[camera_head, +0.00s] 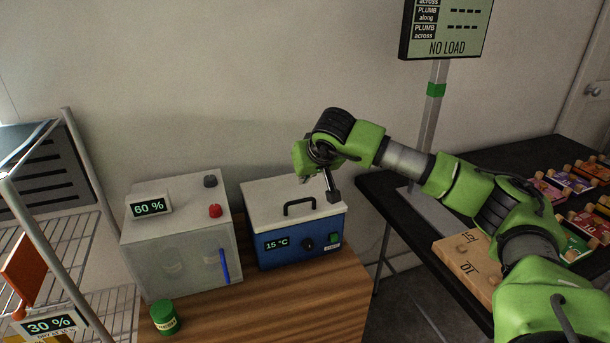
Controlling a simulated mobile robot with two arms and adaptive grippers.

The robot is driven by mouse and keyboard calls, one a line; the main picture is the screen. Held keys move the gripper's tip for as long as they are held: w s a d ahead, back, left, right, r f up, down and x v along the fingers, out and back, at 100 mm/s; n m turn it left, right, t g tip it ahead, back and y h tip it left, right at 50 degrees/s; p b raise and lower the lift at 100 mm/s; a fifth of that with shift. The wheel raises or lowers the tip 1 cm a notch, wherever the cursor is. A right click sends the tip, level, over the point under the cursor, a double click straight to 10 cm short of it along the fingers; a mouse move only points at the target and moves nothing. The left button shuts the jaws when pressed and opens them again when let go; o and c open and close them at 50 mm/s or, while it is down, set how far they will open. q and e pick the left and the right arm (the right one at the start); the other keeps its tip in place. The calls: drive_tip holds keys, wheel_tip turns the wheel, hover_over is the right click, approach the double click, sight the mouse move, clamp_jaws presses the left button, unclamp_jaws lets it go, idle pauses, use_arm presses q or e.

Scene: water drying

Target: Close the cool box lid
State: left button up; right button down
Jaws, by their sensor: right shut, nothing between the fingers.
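The cool box (290,246) is a blue box with a 15 °C display and a dark knob, standing on the wooden table. Its pale lid (270,198) lies over the top and looks down, with a black handle on it. Whether a narrow gap is left under the lid I cannot tell. My right gripper (333,194) is shut and empty, pointing down at the lid's right rear part. Whether its tips touch the lid I cannot tell. My left gripper is not in view.
A translucent cabinet (182,250) with a 60 % display stands left of the cool box. A green jar (164,317) stands in front of it. A wire rack (75,240) is at far left. A black table (420,235) with a wooden board (468,262) and several coloured packs is at right.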

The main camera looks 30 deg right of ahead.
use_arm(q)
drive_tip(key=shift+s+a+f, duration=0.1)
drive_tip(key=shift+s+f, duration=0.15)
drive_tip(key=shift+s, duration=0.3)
use_arm(e)
drive_tip(key=shift+s+f, duration=0.15)
drive_tip(key=shift+f, duration=0.25)
wheel_tip(320, 180, up, 4)
drive_tip(key=r+p, duration=0.1)
drive_tip(key=p, duration=0.2)
use_arm(q)
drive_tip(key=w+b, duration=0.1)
drive_tip(key=b, duration=0.2)
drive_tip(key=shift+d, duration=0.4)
use_arm(e)
drive_tip(key=s+a+f, duration=0.2)
drive_tip(key=s, duration=0.7)
drive_tip(key=shift+a+f, duration=0.15)
drive_tip(key=shift+f, duration=0.1)
